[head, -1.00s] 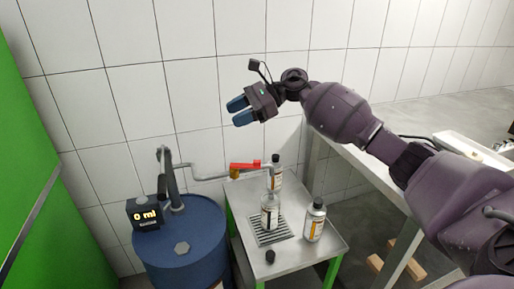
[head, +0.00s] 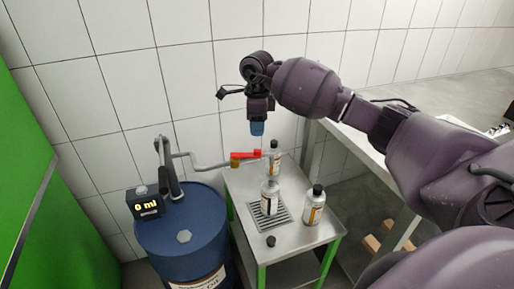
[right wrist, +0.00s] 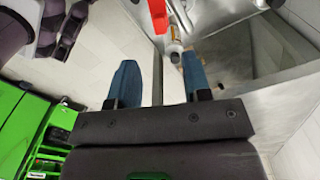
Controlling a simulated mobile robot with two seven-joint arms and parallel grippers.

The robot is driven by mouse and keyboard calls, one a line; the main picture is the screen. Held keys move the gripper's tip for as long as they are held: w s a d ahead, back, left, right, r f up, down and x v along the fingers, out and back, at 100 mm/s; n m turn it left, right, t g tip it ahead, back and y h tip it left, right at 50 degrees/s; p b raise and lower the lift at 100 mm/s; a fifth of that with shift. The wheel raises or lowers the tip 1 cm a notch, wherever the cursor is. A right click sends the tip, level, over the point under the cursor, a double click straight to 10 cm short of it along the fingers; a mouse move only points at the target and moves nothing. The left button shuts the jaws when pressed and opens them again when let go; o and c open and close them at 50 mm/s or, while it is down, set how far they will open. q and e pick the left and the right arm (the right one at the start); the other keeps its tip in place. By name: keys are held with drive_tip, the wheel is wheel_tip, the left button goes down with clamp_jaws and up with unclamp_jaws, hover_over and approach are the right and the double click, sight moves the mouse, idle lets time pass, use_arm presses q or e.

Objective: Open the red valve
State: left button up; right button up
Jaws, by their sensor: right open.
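The red valve handle (head: 245,153) lies level at the end of a thin grey pipe (head: 205,167), above a brass-coloured outlet (head: 235,162). It also shows at the top edge of the right wrist view (right wrist: 158,14), partly cut off. My right gripper (head: 257,129) points down with blue fingertips just above the handle's right end in the head view; how far apart they are in depth is hard to tell. In the right wrist view the jaws (right wrist: 160,82) are apart, with nothing held between them. My left gripper is not in the head view.
A blue drum (head: 207,222) with a pump and a "0 ml" display (head: 146,204) stands left of a small metal table (head: 315,235). An open bottle (head: 269,198) stands on the table's grate, with two capped bottles (head: 314,206) (head: 274,160) and a loose black cap (head: 271,241) nearby.

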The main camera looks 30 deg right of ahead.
sight(257, 150)
wheel_tip(257, 150, down, 9)
drive_tip(key=shift+r, duration=0.15)
idle(0.4)
clamp_jaws()
